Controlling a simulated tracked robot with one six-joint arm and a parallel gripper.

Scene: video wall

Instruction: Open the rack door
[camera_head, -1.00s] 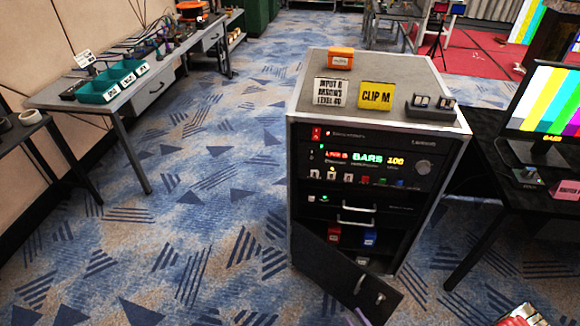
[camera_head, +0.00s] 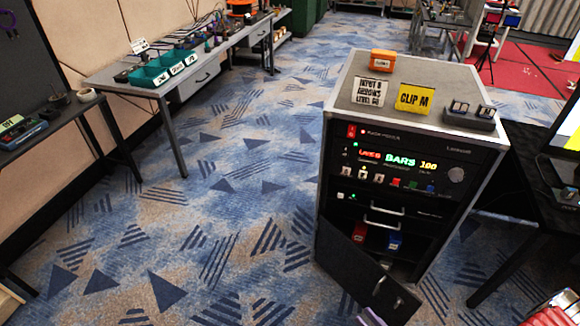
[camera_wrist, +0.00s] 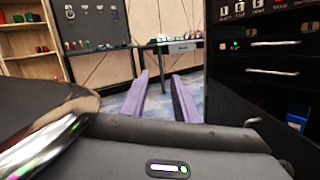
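The rack (camera_head: 345,190) stands right of centre in the head view. Its low dark door (camera_head: 362,277) is hinged at the left and stands partly open, swung out toward me. A latch or handle (camera_head: 398,303) shows near the door's free edge. Red and blue items show in the compartment behind it. In the wrist view, the two purple fingers of my gripper (camera_wrist: 160,98) are apart with nothing seen between them. Only a purple sliver of a finger shows at the bottom of the head view, close to the door. Whether it touches the door cannot be told.
A label card, a yellow CLIP M sign (camera_head: 414,98), an orange box (camera_head: 383,62) and a dark block (camera_head: 470,115) sit on the rack top. A black table (camera_head: 530,180) stands close on the right. Carpet left of the rack is clear. A bench (camera_head: 115,80) stands beyond.

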